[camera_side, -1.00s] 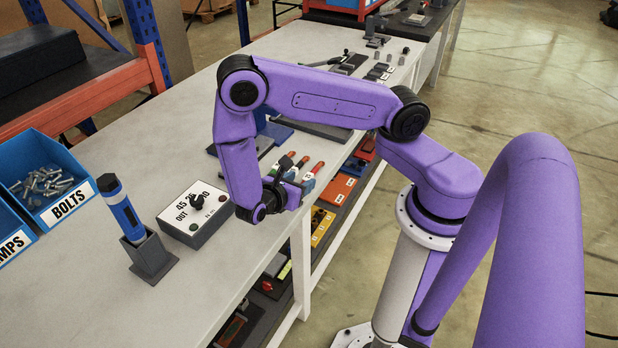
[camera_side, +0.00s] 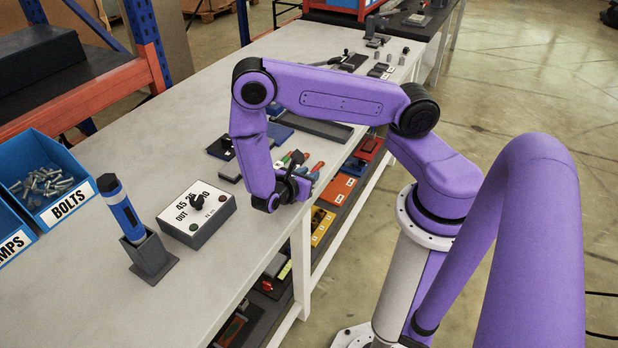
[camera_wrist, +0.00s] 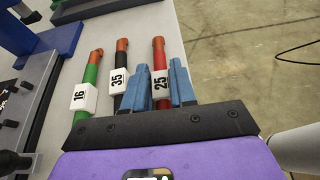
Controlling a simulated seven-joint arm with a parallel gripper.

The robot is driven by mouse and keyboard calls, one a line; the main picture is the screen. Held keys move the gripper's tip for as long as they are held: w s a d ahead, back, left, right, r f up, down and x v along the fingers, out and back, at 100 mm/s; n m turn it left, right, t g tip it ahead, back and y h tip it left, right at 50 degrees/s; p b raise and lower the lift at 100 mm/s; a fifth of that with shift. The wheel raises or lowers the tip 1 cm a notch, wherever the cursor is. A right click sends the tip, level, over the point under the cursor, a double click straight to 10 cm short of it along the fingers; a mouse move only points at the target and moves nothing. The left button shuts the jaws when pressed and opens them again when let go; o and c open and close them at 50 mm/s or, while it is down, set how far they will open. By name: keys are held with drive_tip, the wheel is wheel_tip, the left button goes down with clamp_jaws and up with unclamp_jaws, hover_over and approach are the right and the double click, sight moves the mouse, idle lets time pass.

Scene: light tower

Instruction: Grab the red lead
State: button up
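Contact with the tag cannot be told. The black lead (camera_wrist: 120,68) with tag 35 lies close to the left finger. The green lead (camera_wrist: 91,75) with tag 16 is further left.
A grey box with a dial (camera_side: 196,215) and a blue tool in a holder (camera_side: 150,255) stand on the bench (camera_side: 245,265). A bolts bin (camera_side: 45,180) is at left. The bench's edge runs right beside the leads, with open floor beyond.

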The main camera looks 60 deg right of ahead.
clamp_jaws()
drive_tip(key=shift+r, duration=0.8)
drive_tip(key=s+a+r, duration=0.3)
drive_tip(key=s+r, duration=0.8)
drive_tip(key=s, duration=0.2)
drive_tip(key=shift+s+a+r, duration=0.2)
drive_tip(key=shift+s+a, duration=0.05)
drive_tip(key=shift+a, duration=0.1)
